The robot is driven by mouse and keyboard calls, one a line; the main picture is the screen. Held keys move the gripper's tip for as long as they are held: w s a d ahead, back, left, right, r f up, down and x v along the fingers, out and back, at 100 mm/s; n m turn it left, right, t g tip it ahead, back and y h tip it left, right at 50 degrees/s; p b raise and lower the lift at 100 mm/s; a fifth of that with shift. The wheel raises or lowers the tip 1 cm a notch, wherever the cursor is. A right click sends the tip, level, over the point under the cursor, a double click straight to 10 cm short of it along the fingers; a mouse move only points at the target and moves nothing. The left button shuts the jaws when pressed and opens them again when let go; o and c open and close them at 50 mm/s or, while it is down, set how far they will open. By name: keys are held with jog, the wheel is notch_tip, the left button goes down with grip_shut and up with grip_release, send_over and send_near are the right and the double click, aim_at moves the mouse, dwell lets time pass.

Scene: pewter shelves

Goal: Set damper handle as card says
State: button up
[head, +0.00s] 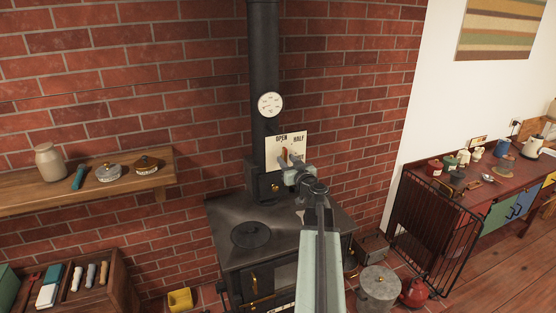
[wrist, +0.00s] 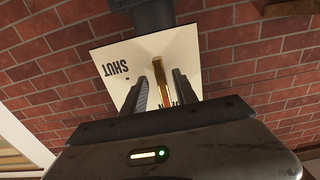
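A white damper plate (head: 273,151) is fixed on the black stovepipe, with the words OPEN and HALF readable in the head view. In the wrist view the plate (wrist: 112,54) shows upside down, with SHUT readable and another word partly covered by my gripper. The damper handle (wrist: 160,76) is brass-coloured with a red part lower down; its red part (head: 284,152) shows below OPEN in the head view. My gripper (head: 291,165) is at the plate. Its two dark fingers (wrist: 160,90) stand on either side of the handle, apart, with a narrow gap showing. I cannot identify the card.
The black stove (head: 285,238) stands below the pipe. A wooden shelf (head: 60,200) with a jar and lidded dishes is at the left. A metal pot (head: 378,288) and a red kettle (head: 415,292) stand at the lower right. A black guard (head: 432,225) fronts the counter.

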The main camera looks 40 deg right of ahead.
jog(key=shift+s, duration=0.1)
jog(key=shift+a+r, duration=0.1)
grip_shut()
jog(key=shift+w, duration=0.2)
jog(key=shift+s+m, duration=0.15)
jog(key=shift+m, duration=4.25)
jog(key=shift+f, duration=0.2)
grip_release()
